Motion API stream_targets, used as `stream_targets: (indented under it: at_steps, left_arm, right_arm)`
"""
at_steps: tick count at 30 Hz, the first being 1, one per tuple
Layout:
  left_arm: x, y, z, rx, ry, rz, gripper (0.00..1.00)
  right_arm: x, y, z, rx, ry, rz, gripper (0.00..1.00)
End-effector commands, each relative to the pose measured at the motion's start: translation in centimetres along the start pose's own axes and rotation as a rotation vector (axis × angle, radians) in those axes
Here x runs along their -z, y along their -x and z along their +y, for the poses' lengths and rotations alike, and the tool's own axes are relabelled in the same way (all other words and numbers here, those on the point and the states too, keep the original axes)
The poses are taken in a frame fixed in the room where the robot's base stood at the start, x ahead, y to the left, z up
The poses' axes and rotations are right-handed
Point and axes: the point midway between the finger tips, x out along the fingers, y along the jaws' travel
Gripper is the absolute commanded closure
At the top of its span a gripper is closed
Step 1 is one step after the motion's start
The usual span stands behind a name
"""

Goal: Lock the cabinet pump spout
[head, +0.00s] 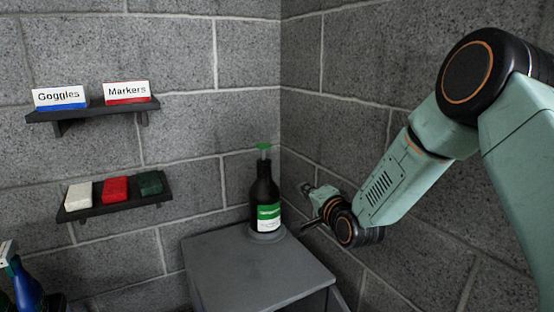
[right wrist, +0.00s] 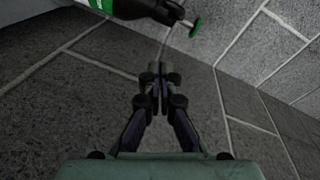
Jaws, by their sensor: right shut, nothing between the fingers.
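A dark pump bottle with a green and white label (head: 268,212) stands upright on a grey cabinet (head: 215,262) in the corner. Its green spout (head: 264,147) sits on top of a pale stem that shows above the bottle's neck. In the right wrist view the green spout (right wrist: 195,27) and the bottle (right wrist: 150,9) appear at the top edge, partly cut off. My right gripper (head: 308,190) is to the right of the bottle, below spout height, and apart from it. In the right wrist view its fingers (right wrist: 157,72) are together and empty. My left gripper is not in view.
An upper wall shelf (head: 95,111) bears "Goggles" (head: 60,97) and "Markers" (head: 126,92) signs. A lower shelf (head: 117,207) holds white, red and dark green blocks. A blue bottle (head: 26,288) is at the lower left. The brick wall is close behind my right gripper.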

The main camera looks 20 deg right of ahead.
Motion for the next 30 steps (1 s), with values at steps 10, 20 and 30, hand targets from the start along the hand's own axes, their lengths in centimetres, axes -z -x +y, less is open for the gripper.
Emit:
stream_targets:
  at_steps: [10, 20, 30]
  left_arm:
    - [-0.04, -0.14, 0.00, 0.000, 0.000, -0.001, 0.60]
    - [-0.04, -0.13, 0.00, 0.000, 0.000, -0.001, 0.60]
    - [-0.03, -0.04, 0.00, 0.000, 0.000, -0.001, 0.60]
  right_arm:
    - [1.19, -0.66, -1.79, 0.071, -0.184, 0.018, 1.00]
    - [1.13, -0.64, -1.71, 0.068, -0.182, 0.017, 1.00]
    - [1.07, -0.76, -1.70, 0.068, -0.181, 0.016, 1.00]
